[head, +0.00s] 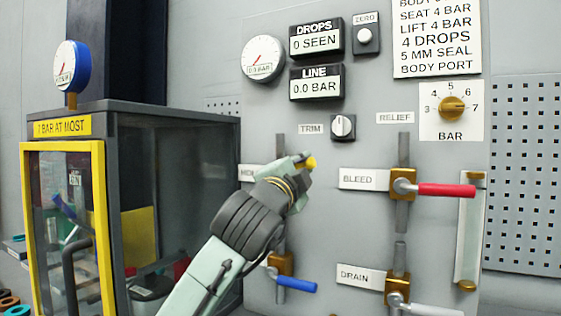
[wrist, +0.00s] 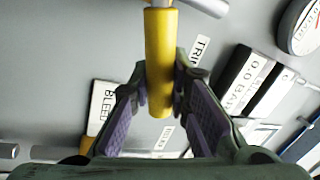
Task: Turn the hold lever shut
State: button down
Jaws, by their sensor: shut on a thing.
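A yellow lever handle (wrist: 160,60) lies between the two fingers of my gripper (wrist: 160,82) in the wrist view. The fingers are closed on its sides, and its rounded free end shows below them. A pale metal piece (wrist: 203,5) meets its upper end. In the head view my gripper (head: 299,168) is at the panel below the TRIM knob, with a bit of the yellow handle (head: 311,162) showing at its tip. My arm hides that lever's valve body and most of its label (head: 247,173), so I cannot read the name.
A blue lever (head: 297,284) sits below my gripper. To the right are the red BLEED lever (head: 446,190) and the white DRAIN lever (head: 432,310). The TRIM knob (head: 343,126) is close above. A yellow-framed cabinet (head: 103,225) stands left of my arm.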

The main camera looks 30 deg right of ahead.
jog(key=shift+s+d+f+m+g+h, duration=0.1)
jog(key=shift+f+m+g+h, duration=0.1)
jog(key=shift+f+m, duration=0.5)
jog(key=shift+s+f+m+g+h, duration=0.1)
jog(key=shift+f+m+g+h, duration=0.2)
jog(key=shift+m, duration=0.75)
jog(key=shift+d+f+m+g+h, duration=0.1)
jog(key=shift+f+m, duration=0.45)
jog(key=shift+m, duration=0.3)
jog(key=shift+f, duration=0.1)
jog(key=c, duration=1.5)
grip_release()
jog(key=v, duration=1.2)
jog(key=shift+a, duration=0.1)
